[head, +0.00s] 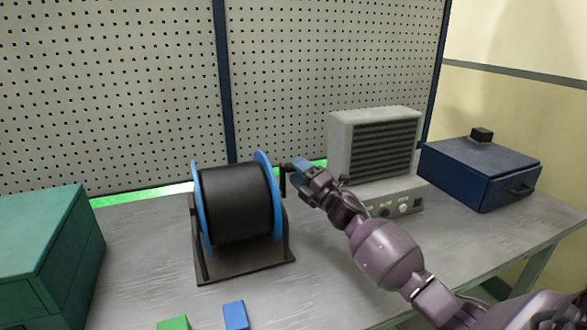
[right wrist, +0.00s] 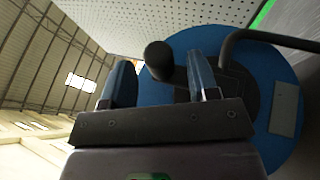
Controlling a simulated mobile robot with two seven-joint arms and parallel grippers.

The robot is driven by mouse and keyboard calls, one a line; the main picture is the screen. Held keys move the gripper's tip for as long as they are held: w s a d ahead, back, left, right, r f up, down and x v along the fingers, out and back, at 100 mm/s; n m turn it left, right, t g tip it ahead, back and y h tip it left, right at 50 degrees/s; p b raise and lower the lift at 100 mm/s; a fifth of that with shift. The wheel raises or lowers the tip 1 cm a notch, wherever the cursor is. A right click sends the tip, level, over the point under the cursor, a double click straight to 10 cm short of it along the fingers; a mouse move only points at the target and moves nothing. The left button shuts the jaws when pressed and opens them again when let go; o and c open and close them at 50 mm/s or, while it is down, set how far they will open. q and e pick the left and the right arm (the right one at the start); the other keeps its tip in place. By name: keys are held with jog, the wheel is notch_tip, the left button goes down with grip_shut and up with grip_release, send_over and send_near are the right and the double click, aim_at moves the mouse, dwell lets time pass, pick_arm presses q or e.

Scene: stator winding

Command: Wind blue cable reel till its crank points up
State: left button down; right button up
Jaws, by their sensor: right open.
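The cable reel (head: 237,205) has a black drum between blue flanges and sits in a dark stand (head: 246,269) on the workbench. Its dark crank (head: 283,184) is on the right side and appears to reach upward in the head view, partly covered near its top by my right gripper (head: 299,168). In the right wrist view, my right gripper (right wrist: 161,82) is open, facing the blue flange (right wrist: 285,80). The round black crank handle (right wrist: 158,60) shows between its two fingers, beyond the tips; contact cannot be told. My left gripper is not in view.
A grey vented machine (head: 375,150) stands right of the reel, behind my right arm. A dark blue box (head: 480,172) is at the far right, a green cabinet (head: 45,245) at the left. Green (head: 173,323) and blue (head: 235,315) blocks lie in front. A pegboard (head: 110,90) closes the back.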

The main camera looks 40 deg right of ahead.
jog(key=v, duration=0.8)
jog(key=shift+s, duration=0.15)
jog(key=shift+s+f, duration=0.1)
